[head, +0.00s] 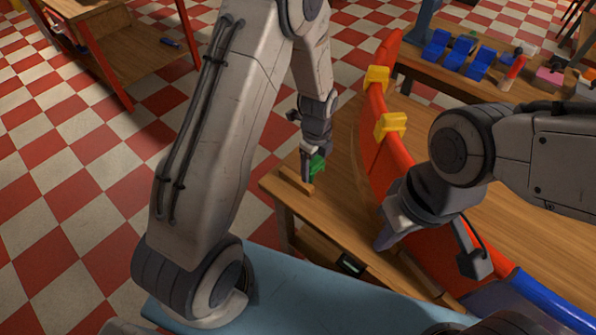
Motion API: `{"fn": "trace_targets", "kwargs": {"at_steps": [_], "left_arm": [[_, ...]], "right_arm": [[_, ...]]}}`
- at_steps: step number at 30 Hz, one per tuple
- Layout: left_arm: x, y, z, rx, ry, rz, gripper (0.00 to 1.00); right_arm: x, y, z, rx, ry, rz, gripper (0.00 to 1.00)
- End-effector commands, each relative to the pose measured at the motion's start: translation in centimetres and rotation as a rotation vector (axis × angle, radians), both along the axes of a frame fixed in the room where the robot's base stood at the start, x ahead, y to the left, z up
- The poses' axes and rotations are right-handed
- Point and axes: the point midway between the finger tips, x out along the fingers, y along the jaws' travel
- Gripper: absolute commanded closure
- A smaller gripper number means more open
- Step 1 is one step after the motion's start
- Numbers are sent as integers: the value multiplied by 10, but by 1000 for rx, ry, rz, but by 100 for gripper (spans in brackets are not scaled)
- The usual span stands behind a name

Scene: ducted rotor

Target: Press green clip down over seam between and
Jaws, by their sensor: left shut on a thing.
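My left gripper (307,170) is shut on a small green clip (318,162), near the left corner of the wooden table. The gripper partly hides the clip. A curved red duct wall (377,153) runs along the table to the right of the clip, apart from it. Two yellow clips (376,79) (391,127) sit over the wall's top edge. A blue curved piece (545,298) meets the red wall at the lower right. My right gripper (432,250) has its fingers spread wide, one on each side of the red wall; contact is unclear.
The wooden table (331,205) has a wooden block (296,181) at its left corner. A back bench holds several blue holders (480,62) and a red-and-white item (512,72). A light blue surface (300,290) lies in front. Checkered floor is open at left.

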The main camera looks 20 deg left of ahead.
Motion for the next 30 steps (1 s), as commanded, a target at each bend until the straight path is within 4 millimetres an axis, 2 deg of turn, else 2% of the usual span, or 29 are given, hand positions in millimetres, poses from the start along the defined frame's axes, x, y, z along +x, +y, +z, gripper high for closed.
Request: {"fn": "trace_targets", "kwargs": {"at_steps": [1, 6, 12, 30], "left_arm": [[2, -13, 7, -1, -5, -6, 78], [4, -45, 26, -1, -4, -4, 78], [5, -65, 40, -1, -2, -1, 78], [5, -68, 77, 0, 0, 1, 78]], "right_arm": [[0, 0, -2, 0, 0, 0, 100], [0, 0, -5, 0, 0, 0, 100], [0, 0, -5, 0, 0, 0, 100], [0, 0, 27, 0, 0, 0, 100]]}}
